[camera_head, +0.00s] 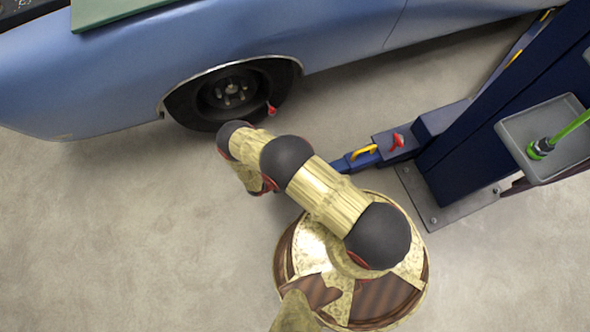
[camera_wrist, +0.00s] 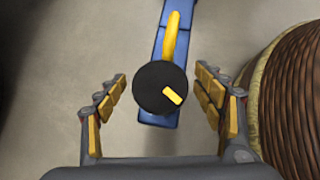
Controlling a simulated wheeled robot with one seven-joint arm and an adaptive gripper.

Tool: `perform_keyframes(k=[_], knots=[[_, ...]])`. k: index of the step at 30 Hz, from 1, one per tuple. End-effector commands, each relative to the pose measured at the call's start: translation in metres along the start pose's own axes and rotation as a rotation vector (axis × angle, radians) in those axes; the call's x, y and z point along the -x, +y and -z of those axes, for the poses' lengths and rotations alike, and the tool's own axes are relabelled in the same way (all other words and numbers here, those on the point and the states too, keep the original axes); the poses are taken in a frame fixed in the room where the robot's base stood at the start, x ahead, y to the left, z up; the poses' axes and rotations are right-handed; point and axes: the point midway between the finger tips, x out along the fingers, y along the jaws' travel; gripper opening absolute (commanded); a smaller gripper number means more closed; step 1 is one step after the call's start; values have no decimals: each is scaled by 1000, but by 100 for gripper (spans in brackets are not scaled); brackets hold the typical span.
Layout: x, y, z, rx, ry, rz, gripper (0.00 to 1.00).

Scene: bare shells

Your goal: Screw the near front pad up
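The near front pad (camera_wrist: 152,85) is a round black disc with a short yellow mark near its lower right edge. It sits at the end of a blue lift arm (camera_wrist: 174,45) with a yellow handle (camera_wrist: 171,38) behind it. My gripper (camera_wrist: 160,77) is open, with one finger left of the pad and one right of it; both look apart from it. I cannot tell the height between fingers and pad. In the head view the lift arm (camera_head: 348,162) and its yellow handle (camera_head: 364,152) show, but my arm hides the pad.
A blue car (camera_head: 330,32) with a dark front wheel (camera_head: 232,94) stands beyond my arm. The blue lift post (camera_head: 480,130) rises at the right, with a grey tray (camera_head: 520,130) holding a green-handled tool (camera_head: 545,145). Red handles show by the wheel (camera_head: 271,108) and post (camera_head: 397,141). Floor at left is clear.

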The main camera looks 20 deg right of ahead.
Motion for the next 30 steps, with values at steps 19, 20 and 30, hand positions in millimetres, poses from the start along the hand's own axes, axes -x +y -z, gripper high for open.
perform_keyframes(k=[19,20,30], knots=[[0,0,0,0,0,0,30],[0,0,0,0,0,0,29],[1,0,-1,25,0,-25,25]])
